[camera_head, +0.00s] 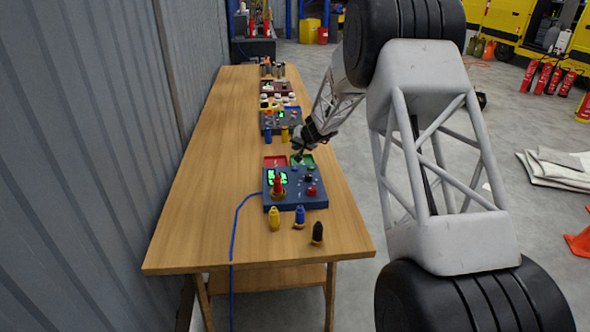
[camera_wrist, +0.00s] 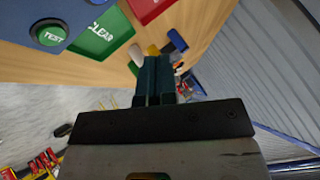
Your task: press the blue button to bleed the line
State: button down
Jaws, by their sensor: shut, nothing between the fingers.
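A dark blue control box (camera_head: 290,203) stands on the wooden table, with a green lit display (camera_head: 277,176), a red button (camera_head: 311,191), dark knobs and a red upright piece on top. A corner of it shows in the wrist view with a green button marked TEST (camera_wrist: 49,35). I cannot make out a blue button for certain; a small blue piece (camera_head: 299,215) stands on the table in front of the box. My gripper (camera_head: 302,152) is shut and empty, above the table near the box's far edge. Its closed fingers (camera_wrist: 153,68) point toward the tabletop.
Behind the box lie a red pad (camera_head: 275,161) and a green pad (camera_head: 308,160) marked CLEAR. Yellow (camera_head: 274,218) and black (camera_head: 318,232) pieces flank the blue one. More boxes (camera_head: 279,122) stand farther back. A grey wall borders the table's left; its left front is clear.

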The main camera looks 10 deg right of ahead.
aim_at(296, 168)
jog(key=shift+f, duration=3.35)
jog(key=shift+f, duration=0.85)
dwell(0.8)
jog(key=shift+r, duration=0.8)
jog(key=shift+r, duration=0.2)
jog(key=shift+r, duration=2.35)
jog(key=shift+s+r, duration=0.1)
